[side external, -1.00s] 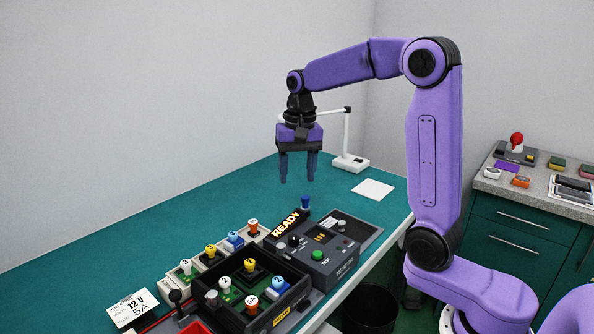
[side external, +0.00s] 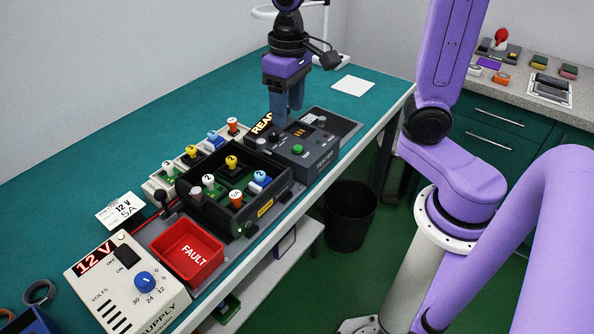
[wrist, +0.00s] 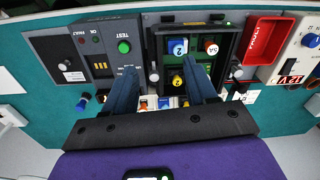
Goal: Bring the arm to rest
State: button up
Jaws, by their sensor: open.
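My gripper (side external: 287,116) hangs pointing down from its purple palm in the side view, over the bench near the test unit (side external: 312,150). Its two dark blue fingers are apart, with nothing between them. In the wrist view my gripper (wrist: 159,64) has its fingers spread above the edge of the black tray (wrist: 235,42) and the test unit (wrist: 105,65). The fingers hide part of the equipment below. I cannot tell the exact gap to it. The upper arm runs out of the side view.
The black tray (side external: 213,222) holds several coloured plugs. A pale rack with plugs stands behind it. A red FAULT bin (side external: 187,253) and a 12 V supply (side external: 128,285) stand nearer. The teal bench (side external: 60,190) is clear at the left. A black waste bin (side external: 350,215) stands on the floor.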

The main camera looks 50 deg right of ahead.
jog(key=s+f+n, duration=0.2)
jog(key=s+n, duration=0.3)
jog(key=s, duration=0.4)
jog(key=s+d+f+n, duration=0.1)
jog(key=s+f+n, duration=0.1)
jog(key=s+n, duration=0.4)
jog(key=s, duration=0.4)
jog(key=shift+f, duration=0.2)
